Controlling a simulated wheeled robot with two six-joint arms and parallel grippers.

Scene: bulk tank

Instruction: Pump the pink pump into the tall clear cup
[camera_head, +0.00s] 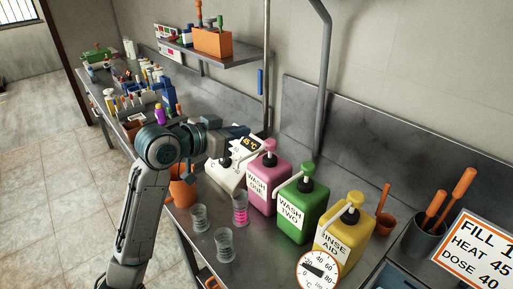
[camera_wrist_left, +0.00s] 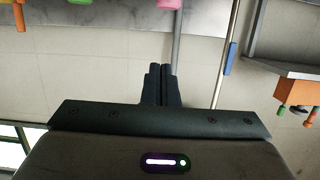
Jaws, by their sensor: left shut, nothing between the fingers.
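The pink pump bottle (camera_head: 264,188), labelled "WASH ONE", stands on the metal counter with its pump head (camera_head: 268,147) up. A clear cup with pink liquid (camera_head: 240,212) stands in front of it, by the nozzle side. Two other clear cups (camera_head: 199,217) (camera_head: 224,244) stand to its left and front and look empty. My left gripper (camera_head: 230,136) is shut and empty, to the left of the pink pump head and apart from it. Its closed fingers (camera_wrist_left: 163,85) show in the left wrist view, with a bit of pink (camera_wrist_left: 168,4) at the top edge. My right gripper is not in view.
Green (camera_head: 297,212) and yellow (camera_head: 342,238) pump bottles stand right of the pink one. A white box with a display (camera_head: 228,172) stands behind left. An orange container (camera_head: 183,190) sits near my left arm. A pipe (camera_head: 324,90) rises behind the bottles.

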